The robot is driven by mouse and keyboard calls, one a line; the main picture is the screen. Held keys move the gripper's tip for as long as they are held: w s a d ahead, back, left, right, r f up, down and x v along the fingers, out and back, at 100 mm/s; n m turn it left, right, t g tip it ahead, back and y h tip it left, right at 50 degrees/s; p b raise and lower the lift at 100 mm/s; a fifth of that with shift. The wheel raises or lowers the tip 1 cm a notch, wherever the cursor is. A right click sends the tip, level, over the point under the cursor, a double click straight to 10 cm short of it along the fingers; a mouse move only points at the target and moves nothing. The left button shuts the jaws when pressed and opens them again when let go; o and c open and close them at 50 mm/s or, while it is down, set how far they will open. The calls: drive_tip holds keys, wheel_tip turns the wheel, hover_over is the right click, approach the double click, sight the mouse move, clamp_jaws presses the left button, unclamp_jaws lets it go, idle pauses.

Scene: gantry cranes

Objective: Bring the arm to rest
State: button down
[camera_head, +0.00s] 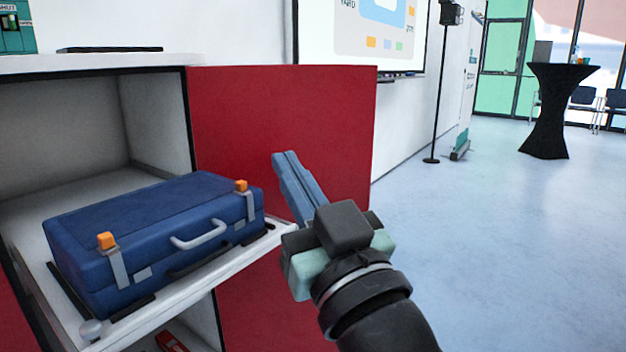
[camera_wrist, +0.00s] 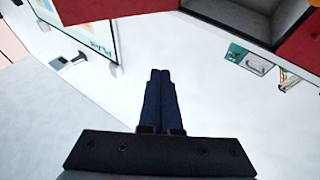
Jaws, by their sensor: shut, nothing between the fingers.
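My gripper (camera_head: 286,160) points up and to the left in the head view, in front of an open red cabinet door. Its two blue-grey fingers lie together and hold nothing. In the wrist view the shut fingers (camera_wrist: 160,76) stand in the middle, with a pale wall behind them. The gripper is to the right of a blue suitcase (camera_head: 150,228) and apart from it.
The suitcase lies on a white shelf (camera_head: 240,256) in the open cabinet. The red door (camera_head: 330,125) stands close behind my gripper. Open floor (camera_head: 500,240) lies to the right, with a black standing table (camera_head: 550,110) far back.

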drive_tip(key=s+d+r+m+t+h+p, duration=0.1)
drive_tip(key=s+r+m+t+h+p, duration=0.35)
drive_tip(key=r, duration=0.85)
drive_tip(key=s+d+r+m+t+h+p, duration=0.1)
drive_tip(key=s+r+t+h+p, duration=0.35)
drive_tip(key=r, duration=0.85)
wheel_tip(320, 180, up, 35)
drive_tip(key=s+g+p, duration=0.1)
drive_tip(key=s+p, duration=0.1)
drive_tip(key=p, duration=3.4)
drive_tip(key=shift+s+f+g+h+p, duration=0.15)
drive_tip(key=shift+g+h+p, duration=0.25)
